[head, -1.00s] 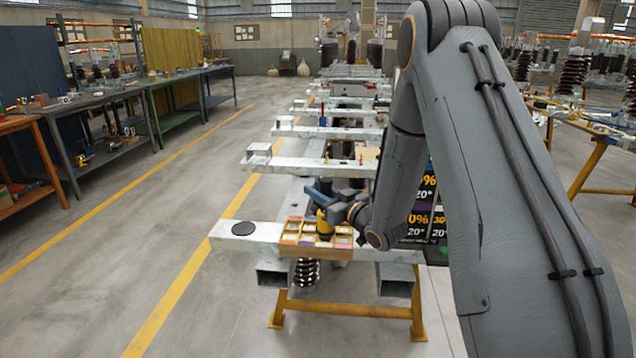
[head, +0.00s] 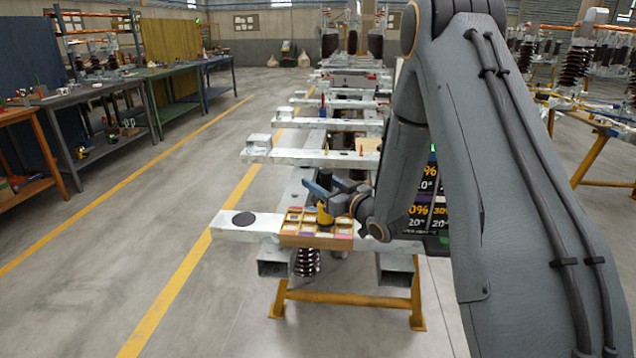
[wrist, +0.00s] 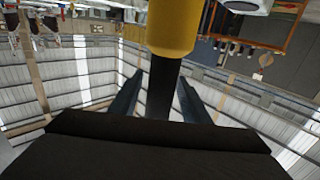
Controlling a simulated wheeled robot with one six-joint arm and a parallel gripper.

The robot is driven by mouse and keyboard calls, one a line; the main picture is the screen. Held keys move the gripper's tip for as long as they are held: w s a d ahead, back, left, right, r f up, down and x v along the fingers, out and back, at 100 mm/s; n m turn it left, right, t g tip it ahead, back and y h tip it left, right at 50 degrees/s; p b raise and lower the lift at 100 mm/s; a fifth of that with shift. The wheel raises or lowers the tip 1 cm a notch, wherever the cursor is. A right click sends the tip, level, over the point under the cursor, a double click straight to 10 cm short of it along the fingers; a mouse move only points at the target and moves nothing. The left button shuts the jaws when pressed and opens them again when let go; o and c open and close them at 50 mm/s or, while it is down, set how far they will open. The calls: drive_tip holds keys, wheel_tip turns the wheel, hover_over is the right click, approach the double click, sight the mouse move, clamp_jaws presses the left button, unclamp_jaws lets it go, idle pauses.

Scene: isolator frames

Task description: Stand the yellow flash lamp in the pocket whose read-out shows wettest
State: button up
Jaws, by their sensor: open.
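The yellow flash lamp (head: 325,215) is upright at the wooden pocket box (head: 316,242), over its back middle pockets; whether its base rests on the pocket floor is hard to tell. In the wrist view the yellow part of the lamp (wrist: 172,28) is at the top, with a black part between my two fingers. My gripper (wrist: 160,100) is open around that black part, with a visible gap on each side. A dark read-out screen (head: 425,212) with orange percentages stands behind my arm. It is partly hidden, so I cannot compare all its values.
The box sits on a pale metal beam (head: 385,247) over a yellow trestle (head: 345,297). A black disc (head: 243,219) lies on the beam to the left. More beams run behind. Workbenches (head: 110,95) line the left side, and the floor between is clear.

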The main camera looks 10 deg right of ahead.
drive_tip(key=s+d+f+m+g+h+b, duration=0.1)
drive_tip(key=s+d+f+m+g+h, duration=0.2)
drive_tip(key=s, duration=0.6)
drive_tip(key=s+d+f+g+h, duration=0.3)
drive_tip(key=s+d+g+h, duration=0.2)
drive_tip(key=s, duration=0.4)
drive_tip(key=s+a+r+m+g, duration=0.1)
drive_tip(key=s+g, duration=0.3)
drive_tip(key=s, duration=0.6)
drive_tip(key=s+a+m+g, duration=0.1)
drive_tip(key=s+a+g, duration=0.3)
drive_tip(key=s, duration=0.6)
drive_tip(key=shift+s+a+r, duration=0.25)
drive_tip(key=shift+s+r, duration=0.1)
drive_tip(key=shift+s, duration=0.05)
